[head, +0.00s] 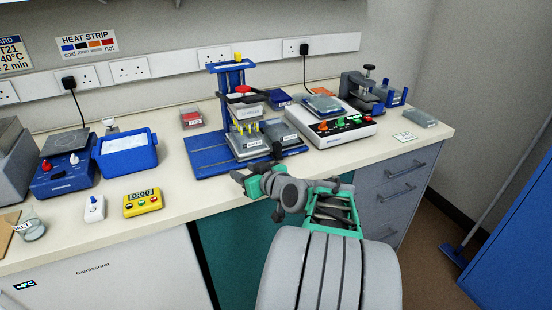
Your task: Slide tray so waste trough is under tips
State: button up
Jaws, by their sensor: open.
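A blue pipetting stand (230,66) rises at the back of its blue base plate (207,151). Its white pipette head (251,111) hangs over a grey tray, with a row of yellow tips (247,129) below it. The tray (262,152) sits on the base plate and carries grey labelled containers. I cannot read the labels, so I cannot tell which container is the waste trough or which is under the tips. My gripper (258,166) is open and looks empty, at the front edge of the base plate near the tray. Whether it touches the tray is unclear.
A white device with coloured knobs (333,131) stands close right of the stand. At left are a blue tub (126,155), a yellow timer (143,203) and a blue hot plate (64,174). Bench top is clear between the timer and the base plate.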

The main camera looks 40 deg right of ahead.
aim_at(280, 147)
jog(key=s+d+m+t+h, duration=0.1)
jog(key=d, duration=0.2)
jog(key=s+d+r+t+h, duration=0.1)
jog(key=s+d, duration=0.1)
jog(key=d, duration=0.2)
jog(key=s+d+r+m+t+h+b, duration=0.1)
jog(key=s+d+h, duration=0.1)
jog(key=d, duration=0.2)
jog(key=shift+s+d+m, duration=0.1)
jog(key=shift+d+m, duration=0.1)
jog(key=shift+m, duration=0.1)
jog(key=shift+w+d+r, duration=0.1)
jog(key=shift+w+d, duration=0.1)
jog(key=shift+w, duration=0.05)
jog(key=p+x, duration=0.1)
jog(key=x, duration=0.6)
grip_shut()
